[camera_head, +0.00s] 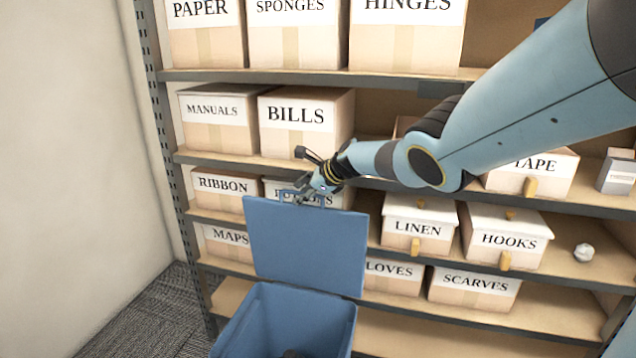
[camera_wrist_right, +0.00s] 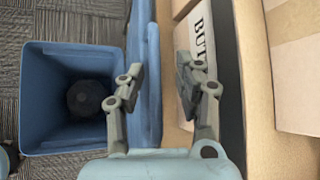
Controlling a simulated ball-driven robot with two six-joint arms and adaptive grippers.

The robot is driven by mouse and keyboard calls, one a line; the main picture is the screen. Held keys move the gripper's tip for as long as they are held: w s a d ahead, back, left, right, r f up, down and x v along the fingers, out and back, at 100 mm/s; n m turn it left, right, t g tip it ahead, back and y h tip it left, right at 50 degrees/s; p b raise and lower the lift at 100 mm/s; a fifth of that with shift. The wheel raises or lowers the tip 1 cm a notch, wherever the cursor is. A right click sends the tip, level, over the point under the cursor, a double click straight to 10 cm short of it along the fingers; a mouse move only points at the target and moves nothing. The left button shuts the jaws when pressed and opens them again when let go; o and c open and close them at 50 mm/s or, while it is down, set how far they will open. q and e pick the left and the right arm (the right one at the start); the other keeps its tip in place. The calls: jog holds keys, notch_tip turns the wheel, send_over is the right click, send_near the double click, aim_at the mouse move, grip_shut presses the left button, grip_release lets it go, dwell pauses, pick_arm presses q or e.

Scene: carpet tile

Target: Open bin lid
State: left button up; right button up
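The blue bin (camera_head: 262,322) stands open in front of the shelves, and its lid (camera_head: 305,245) is swung up, standing nearly upright at the back. A handle shows at the lid's top edge. My right gripper (camera_head: 303,192) is at that top edge, by the handle. In the right wrist view my right gripper (camera_wrist_right: 160,72) has its fingers spread, with the lid (camera_wrist_right: 146,110) seen edge-on between and below them. Whether a finger touches the lid is unclear. The open bin (camera_wrist_right: 42,105) is to the left there. My left gripper is not in view.
A dark round thing (camera_wrist_right: 88,98) lies inside the bin. Shelves with labelled boxes, such as BILLS (camera_head: 300,120) and LINEN (camera_head: 418,225), stand close behind the lid. A wall (camera_head: 70,150) is at the left. Carpet (camera_head: 150,318) is free left of the bin.

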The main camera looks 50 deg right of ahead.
jog(key=v, duration=1.1)
jog(key=shift+a+r, duration=0.15)
jog(key=shift+a, duration=0.05)
jog(key=shift+s, duration=0.1)
